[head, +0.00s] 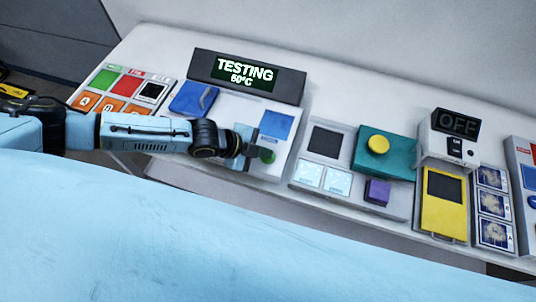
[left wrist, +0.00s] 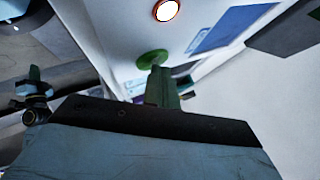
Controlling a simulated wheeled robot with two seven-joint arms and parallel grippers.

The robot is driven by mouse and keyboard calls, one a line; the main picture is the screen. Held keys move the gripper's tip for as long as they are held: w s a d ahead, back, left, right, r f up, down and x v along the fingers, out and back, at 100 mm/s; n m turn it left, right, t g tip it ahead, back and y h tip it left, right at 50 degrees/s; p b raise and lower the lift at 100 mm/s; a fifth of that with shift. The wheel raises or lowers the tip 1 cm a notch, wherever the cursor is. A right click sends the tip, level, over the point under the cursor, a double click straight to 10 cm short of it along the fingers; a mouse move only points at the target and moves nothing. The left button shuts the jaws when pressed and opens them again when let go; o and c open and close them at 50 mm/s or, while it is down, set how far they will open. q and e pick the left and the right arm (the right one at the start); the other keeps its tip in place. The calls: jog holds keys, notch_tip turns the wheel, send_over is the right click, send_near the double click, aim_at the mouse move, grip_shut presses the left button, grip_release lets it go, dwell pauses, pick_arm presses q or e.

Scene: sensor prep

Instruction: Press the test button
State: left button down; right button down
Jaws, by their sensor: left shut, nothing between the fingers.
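The green round test button (head: 267,156) sits on the white panel of the tester, partly behind my left gripper. In the left wrist view the green button (left wrist: 152,58) is right at the tips of my shut fingers (left wrist: 162,88). My left gripper (head: 250,152) is shut and empty, its tips at the button; they look to be touching it, but I cannot tell how far it is pushed in. The black display (head: 247,72) above the panel is lit and reads "TESTING 60°C". My right gripper is not in view.
Blue pads (head: 277,125) and (head: 194,98) flank the panel. To the right is a station with a yellow knob (head: 378,144) on a teal box and a purple block (head: 377,191). A yellow unit (head: 443,215) stands below an "OFF" display (head: 456,123). Coloured tiles (head: 125,85) lie left.

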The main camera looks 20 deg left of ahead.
pick_arm(q)
jog(key=shift+r, duration=0.1)
dwell(0.3)
jog(key=shift+r+p, duration=0.75)
jog(key=shift+p, duration=0.1)
notch_tip(320, 180, up, 5)
jog(key=p, duration=0.4)
jog(key=shift+p, duration=0.4)
